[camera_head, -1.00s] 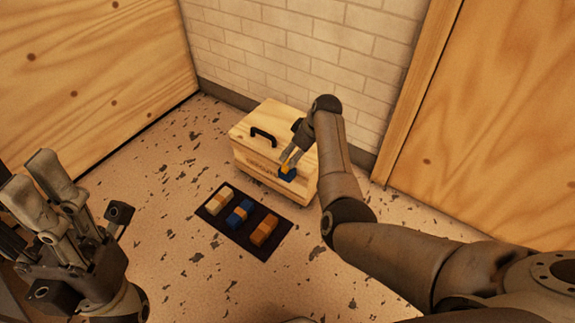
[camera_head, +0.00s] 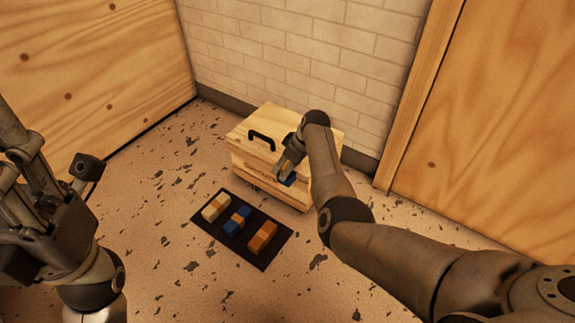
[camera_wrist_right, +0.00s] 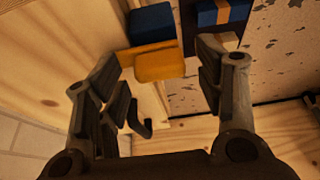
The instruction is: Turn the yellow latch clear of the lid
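The wooden box (camera_head: 242,163) stands by the brick wall, its lid (camera_head: 244,128) on top with a black handle (camera_head: 261,141). The handle also shows in the right wrist view (camera_wrist_right: 139,118). At the box's front, the yellow latch (camera_wrist_right: 159,63) has a blue block (camera_wrist_right: 151,26) beside it. A bit of blue shows in the head view (camera_head: 288,181). My right gripper (camera_wrist_right: 160,82) is open, its fingers on either side of the latch with gaps visible. In the head view, my right gripper (camera_head: 284,168) hides most of the latch. My left gripper (camera_head: 22,150) is cut off at the left edge.
A dark mat (camera_head: 228,246) lies on the floor before the box. It carries a pale block (camera_head: 215,208), a blue block (camera_head: 237,221) and an orange block (camera_head: 262,236), each banded. Wood panels stand left and right; the floor left of the mat is clear.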

